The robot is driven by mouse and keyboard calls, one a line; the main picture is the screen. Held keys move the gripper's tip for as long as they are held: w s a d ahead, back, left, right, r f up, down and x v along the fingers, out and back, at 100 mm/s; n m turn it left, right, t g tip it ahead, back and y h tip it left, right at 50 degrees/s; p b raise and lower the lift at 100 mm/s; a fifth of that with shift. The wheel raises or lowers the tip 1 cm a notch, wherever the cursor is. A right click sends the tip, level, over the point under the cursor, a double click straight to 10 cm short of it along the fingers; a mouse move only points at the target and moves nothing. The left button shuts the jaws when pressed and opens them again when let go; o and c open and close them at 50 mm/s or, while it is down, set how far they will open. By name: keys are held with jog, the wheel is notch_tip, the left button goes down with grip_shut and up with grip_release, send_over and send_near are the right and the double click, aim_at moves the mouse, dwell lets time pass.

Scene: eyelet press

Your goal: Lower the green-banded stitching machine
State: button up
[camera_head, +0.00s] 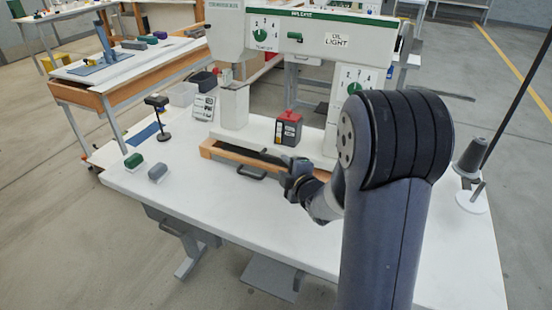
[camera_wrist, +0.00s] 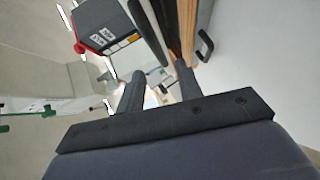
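The green-banded stitching machine (camera_head: 345,33) stands on the white worktable, its green band along the top of its white arm. Its white bed (camera_head: 262,132) lies behind a wooden rail (camera_head: 222,153), with a dark gap between them. A black handle (camera_head: 251,174) sits at the rail's front; it also shows in the wrist view (camera_wrist: 205,46). My gripper (camera_head: 297,178) is to the right of the handle, near the rail. In the wrist view its two fingers (camera_wrist: 158,88) are apart with nothing between them. My forearm hides the machine's lower right part.
A black box with a red top (camera_head: 288,128) stands on the bed and shows close in the wrist view (camera_wrist: 108,28). A green block (camera_head: 133,160) and a grey block (camera_head: 158,172) lie front left on the table. A thread stand (camera_head: 472,160) is at right. The front tabletop is clear.

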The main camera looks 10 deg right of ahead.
aim_at(277, 160)
jog(key=x, duration=0.7)
jog(key=shift+w+f+p, duration=0.15)
jog(key=shift+p, duration=0.2)
jog(key=shift+c, duration=0.5)
grip_shut()
